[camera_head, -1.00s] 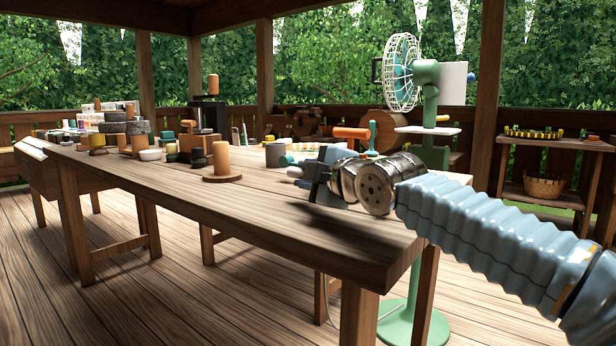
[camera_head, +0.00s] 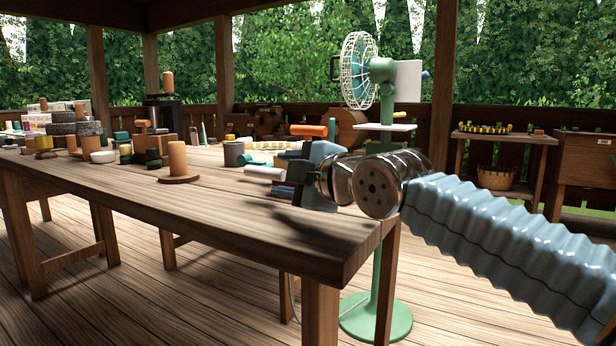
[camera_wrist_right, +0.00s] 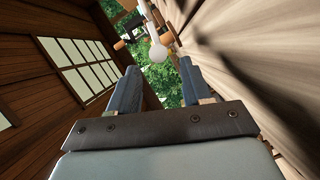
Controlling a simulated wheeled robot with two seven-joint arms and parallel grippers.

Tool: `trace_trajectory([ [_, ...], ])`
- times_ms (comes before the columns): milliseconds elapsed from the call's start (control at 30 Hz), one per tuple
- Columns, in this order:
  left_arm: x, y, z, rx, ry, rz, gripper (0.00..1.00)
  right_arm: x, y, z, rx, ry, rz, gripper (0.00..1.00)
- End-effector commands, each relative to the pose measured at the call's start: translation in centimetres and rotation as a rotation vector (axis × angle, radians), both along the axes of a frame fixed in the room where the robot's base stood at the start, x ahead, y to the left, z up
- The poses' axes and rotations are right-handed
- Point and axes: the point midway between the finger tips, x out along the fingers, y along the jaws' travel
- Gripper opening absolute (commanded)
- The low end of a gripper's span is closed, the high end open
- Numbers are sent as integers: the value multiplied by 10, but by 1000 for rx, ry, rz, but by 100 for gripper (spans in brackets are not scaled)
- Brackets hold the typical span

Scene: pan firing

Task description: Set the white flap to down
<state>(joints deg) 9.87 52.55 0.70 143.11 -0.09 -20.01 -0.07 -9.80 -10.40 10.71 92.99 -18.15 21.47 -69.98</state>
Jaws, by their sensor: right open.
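A green fan with a white cage (camera_head: 358,70) stands on a post behind the table. A pale upright panel (camera_head: 408,82) is at its right, and a flat white plate (camera_head: 388,127) sticks out level from the post. I cannot tell which of these, if any, is the white flap. My right gripper (camera_head: 268,182) is over the near right part of the table. In the right wrist view its two blue-grey fingers (camera_wrist_right: 159,66) are apart with nothing held between them. A white round-ended object (camera_wrist_right: 157,52) shows beyond the fingertips. My left gripper is not in view.
The long wooden table (camera_head: 250,235) carries cylinders, bowls and stacked discs, mostly at its far left. An orange-topped tool (camera_head: 309,130) is just behind my right gripper. A side shelf with a basket (camera_head: 496,177) stands at the right. The table's front is clear.

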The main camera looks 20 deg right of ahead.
Motion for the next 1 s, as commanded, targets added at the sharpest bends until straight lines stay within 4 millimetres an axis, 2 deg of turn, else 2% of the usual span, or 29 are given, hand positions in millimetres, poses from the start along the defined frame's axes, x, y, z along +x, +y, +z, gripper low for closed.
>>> trace_trajectory([
  [33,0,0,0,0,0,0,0,-13,-4,2,0,-3,0,48],
  [100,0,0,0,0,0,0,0,-28,-8,5,0,-3,0,48],
  [300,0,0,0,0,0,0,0,-55,-17,8,0,-1,1,48],
  [667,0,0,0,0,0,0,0,-62,-19,8,0,2,1,48],
  [733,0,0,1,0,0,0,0,-61,-17,9,4,0,3,39],
  [800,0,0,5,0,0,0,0,-56,-9,18,35,-18,23,29],
  [867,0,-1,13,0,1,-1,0,-47,7,34,104,-54,61,19],
  [967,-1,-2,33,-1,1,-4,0,-24,47,79,320,-147,140,4],
  [1000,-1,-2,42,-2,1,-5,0,-13,64,99,437,-190,160,0],
])
